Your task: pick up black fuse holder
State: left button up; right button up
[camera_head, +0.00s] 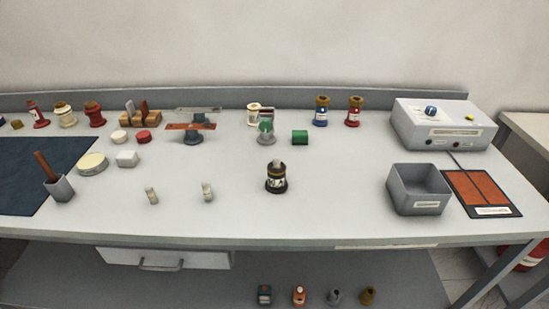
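A black holder-like piece (276,177) stands upright near the middle of the workbench (320,215). It has a wide black base, a light band around its body and a pale top. It is the only mostly black piece standing on the bench, and I cannot read its label. Nothing touches it. Neither of my grippers shows in the head view.
A grey open bin (418,189) and an orange-black pad (477,193) lie right, before a grey instrument box (442,124). Two small pale cylinders (207,191) (151,195) stand left of the black piece. A dark mat (38,172) covers the left end. Several bushings line the back.

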aim_at(276, 183)
jog(key=i+j+z, duration=0.1)
jog(key=j+z, duration=0.25)
jog(key=i+j+z, duration=0.1)
jog(key=z, duration=0.3)
jog(key=j+z, duration=0.35)
